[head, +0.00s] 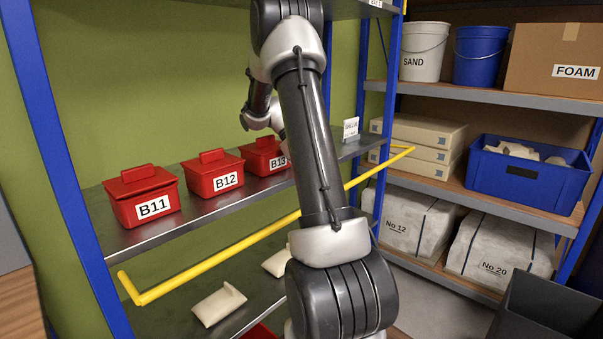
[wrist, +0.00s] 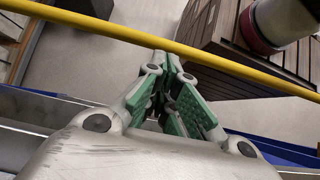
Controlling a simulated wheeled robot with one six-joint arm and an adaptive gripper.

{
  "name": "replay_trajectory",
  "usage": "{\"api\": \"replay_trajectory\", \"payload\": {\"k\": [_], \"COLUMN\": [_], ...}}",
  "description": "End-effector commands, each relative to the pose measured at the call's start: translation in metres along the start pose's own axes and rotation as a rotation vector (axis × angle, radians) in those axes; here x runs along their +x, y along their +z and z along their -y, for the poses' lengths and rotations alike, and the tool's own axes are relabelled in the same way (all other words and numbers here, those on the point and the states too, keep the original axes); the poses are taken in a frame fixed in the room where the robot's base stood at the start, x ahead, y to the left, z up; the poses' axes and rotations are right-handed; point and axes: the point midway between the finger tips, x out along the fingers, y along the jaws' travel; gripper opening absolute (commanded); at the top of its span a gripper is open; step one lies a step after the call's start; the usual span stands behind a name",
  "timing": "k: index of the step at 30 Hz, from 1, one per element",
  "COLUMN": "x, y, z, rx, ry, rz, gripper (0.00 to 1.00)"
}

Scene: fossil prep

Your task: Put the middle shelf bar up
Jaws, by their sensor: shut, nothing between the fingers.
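The middle shelf bar (head: 215,261) is a yellow rod with bent ends. It runs along the front of the blue-posted shelf unit, out from and lower than the front edge of the middle shelf (head: 135,239). My arm hides part of it. In the wrist view the bar (wrist: 230,68) crosses the picture on a slant at my fingertips; I cannot tell whether they touch it. My gripper (wrist: 167,66) has green pads and is shut with nothing held. In the head view the gripper is hidden behind my arm.
Red bins B11 (head: 142,196), B12 (head: 213,174) and B13 (head: 264,157) stand on the middle shelf. Pale pieces (head: 219,304) lie on the lower shelf. To the right, another rack holds a blue crate (head: 527,178), buckets and wrapped blocks. A dark box (head: 545,310) stands at lower right.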

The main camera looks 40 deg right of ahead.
Motion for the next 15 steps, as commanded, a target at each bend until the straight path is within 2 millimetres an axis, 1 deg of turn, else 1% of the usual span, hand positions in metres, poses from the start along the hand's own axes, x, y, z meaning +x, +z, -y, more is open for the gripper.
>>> {"api": "replay_trajectory", "payload": {"k": [1, 3, 9, 12, 15], "x": [-0.011, -0.026, -0.068, -0.083, -0.093], "y": [-0.001, -0.001, -0.002, -0.002, -0.001], "z": [0.0, 0.0, 0.0, 0.0, 0.0], "rx": [0.0, 0.0, -0.001, -0.001, -0.001], "ry": [0.002, 0.003, 0.001, 0.001, 0.0], "rz": [-0.004, -0.003, -0.003, -0.003, -0.002], "gripper": [0.0, 0.0, 0.0, 0.0, 0.0]}}
